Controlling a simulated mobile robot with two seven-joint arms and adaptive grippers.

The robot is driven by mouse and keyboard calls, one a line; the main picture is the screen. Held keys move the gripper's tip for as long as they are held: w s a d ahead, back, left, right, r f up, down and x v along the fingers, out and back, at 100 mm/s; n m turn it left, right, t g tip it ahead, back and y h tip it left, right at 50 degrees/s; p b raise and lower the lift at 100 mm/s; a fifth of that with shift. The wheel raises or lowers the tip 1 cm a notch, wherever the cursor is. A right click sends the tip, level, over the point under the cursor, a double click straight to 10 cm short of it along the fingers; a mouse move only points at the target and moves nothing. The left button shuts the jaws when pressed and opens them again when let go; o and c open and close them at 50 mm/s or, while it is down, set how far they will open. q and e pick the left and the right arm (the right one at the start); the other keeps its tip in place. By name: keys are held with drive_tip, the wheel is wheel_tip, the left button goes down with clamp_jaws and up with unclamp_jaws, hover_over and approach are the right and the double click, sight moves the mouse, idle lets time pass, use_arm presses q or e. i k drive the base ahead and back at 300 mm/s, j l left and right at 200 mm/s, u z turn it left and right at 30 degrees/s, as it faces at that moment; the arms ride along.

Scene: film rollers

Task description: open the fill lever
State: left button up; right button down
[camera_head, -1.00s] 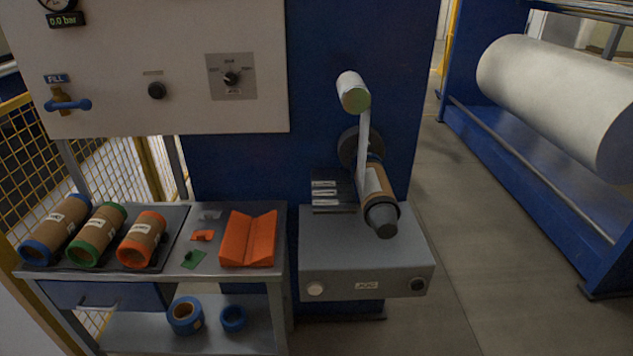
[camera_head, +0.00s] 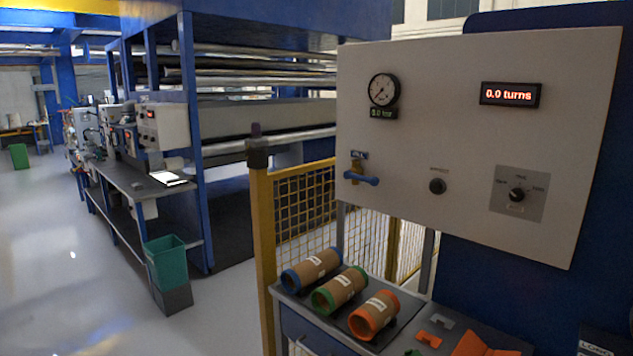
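The fill lever (camera_head: 361,178) is a blue handle on a brass valve, low on the left side of the pale control panel (camera_head: 455,225). The handle lies about level, across the valve. A small blue label (camera_head: 359,155) sits just above it. A round pressure gauge (camera_head: 383,89) is higher on the panel, with a small green-lit display (camera_head: 384,113) below it, too small to read surely. Neither of my grippers shows in this view.
A bench below the panel holds cores with blue (camera_head: 312,269), green (camera_head: 339,289) and orange (camera_head: 374,315) ends. A yellow-framed mesh fence (camera_head: 303,209) stands left of the panel. A green bin (camera_head: 166,262) stands further left. The floor (camera_head: 70,250) at left is open.

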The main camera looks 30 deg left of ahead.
sight(374, 181)
drive_tip(key=u, duration=0.8)
drive_tip(key=i+j+z, duration=0.15)
drive_tip(key=i+z, duration=0.2)
drive_tip(key=i+j+z, duration=0.2)
drive_tip(key=z, duration=0.15)
drive_tip(key=i+j+z, duration=0.35)
drive_tip(key=k+l, duration=0.05)
